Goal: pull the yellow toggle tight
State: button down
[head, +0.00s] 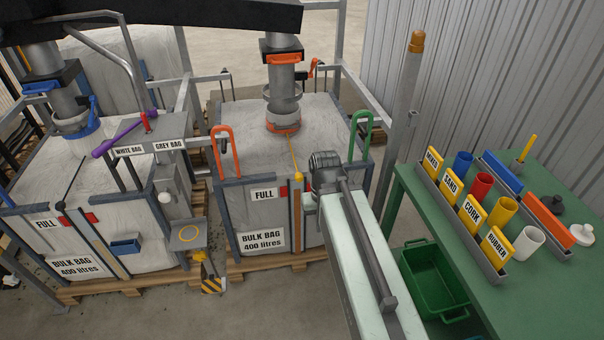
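A yellow cord (293,155) runs from the orange collar (283,127) at the spout of the right-hand bulk bag (240,118) to that bag's front top edge. A small yellow piece, seemingly the toggle (298,177), is at the cord's front end. My arm reaches in from the bottom of the head view, and its dark end joint is just right of the toggle. My gripper's fingers do not show; the arm's end seems to hide them. I cannot tell whether anything touches the toggle.
An orange loop (224,150) and a green loop (361,133) stand at the bag's corners. A second bulk bag (125,215) is at left, beside a small grey panel (150,145). A green table (420,205) with labelled racks stands right, above a green crate (432,283).

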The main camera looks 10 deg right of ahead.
aim_at(298, 176)
jog(key=i, duration=0.85)
jog(key=z, duration=0.2)
jog(key=k, duration=1.5)
jog(key=u, duration=0.95)
jog(key=i, duration=1.55)
jog(key=u, duration=0.05)
